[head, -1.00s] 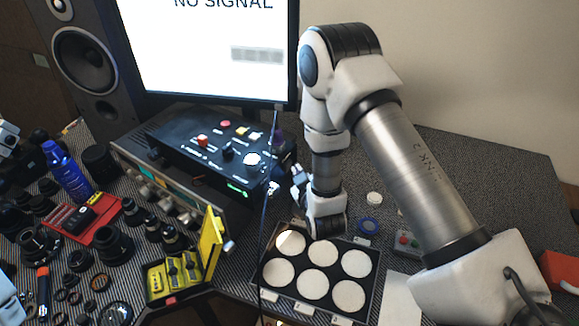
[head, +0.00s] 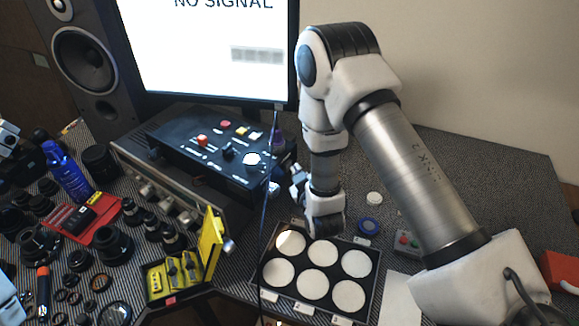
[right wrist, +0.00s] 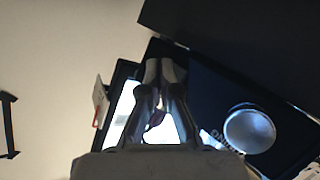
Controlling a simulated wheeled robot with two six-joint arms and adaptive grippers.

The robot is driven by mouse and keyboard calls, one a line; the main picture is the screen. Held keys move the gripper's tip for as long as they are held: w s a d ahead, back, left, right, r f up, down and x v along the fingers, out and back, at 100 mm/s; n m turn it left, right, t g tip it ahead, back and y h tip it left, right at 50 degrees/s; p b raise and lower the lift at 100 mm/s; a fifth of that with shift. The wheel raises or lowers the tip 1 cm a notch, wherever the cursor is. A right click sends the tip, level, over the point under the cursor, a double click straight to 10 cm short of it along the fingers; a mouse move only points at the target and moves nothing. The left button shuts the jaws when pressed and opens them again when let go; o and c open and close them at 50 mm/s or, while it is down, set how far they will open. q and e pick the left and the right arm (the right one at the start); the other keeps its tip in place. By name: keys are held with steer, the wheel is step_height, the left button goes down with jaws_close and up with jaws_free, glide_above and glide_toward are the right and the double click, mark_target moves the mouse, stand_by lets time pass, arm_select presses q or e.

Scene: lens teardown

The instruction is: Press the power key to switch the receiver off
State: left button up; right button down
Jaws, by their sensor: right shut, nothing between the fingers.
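A silver-fronted unit with several knobs (head: 165,200), which looks like the receiver, stands left of centre in the head view. A black control box (head: 185,145) with red, white and orange buttons and a pale round knob (head: 251,159) sits on or just behind it. I cannot make out which part is the power key. My right gripper (head: 275,187) is shut and empty, close to the box's right end; I cannot tell whether it touches. In the right wrist view its closed fingers (right wrist: 165,72) are beside a dark panel with a round silvery knob (right wrist: 249,130).
A monitor (head: 210,50) reading NO SIGNAL stands behind. A black tray (head: 262,290) with white discs lies in front of my right arm. An open yellow case (head: 211,245), a blue bottle (head: 67,172) and several lens parts crowd the left. The back right table is clear.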

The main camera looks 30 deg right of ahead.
steer(key=shift+s+d, duration=0.15)
steer(key=shift+s, duration=0.1)
steer(key=s+d, duration=0.1)
steer(key=s, duration=0.2)
steer(key=s+d, duration=0.1)
steer(key=s, duration=0.1)
steer(key=shift+s+d+p, duration=0.1)
steer(key=shift+d+p, duration=0.2)
steer(key=shift+d, duration=0.05)
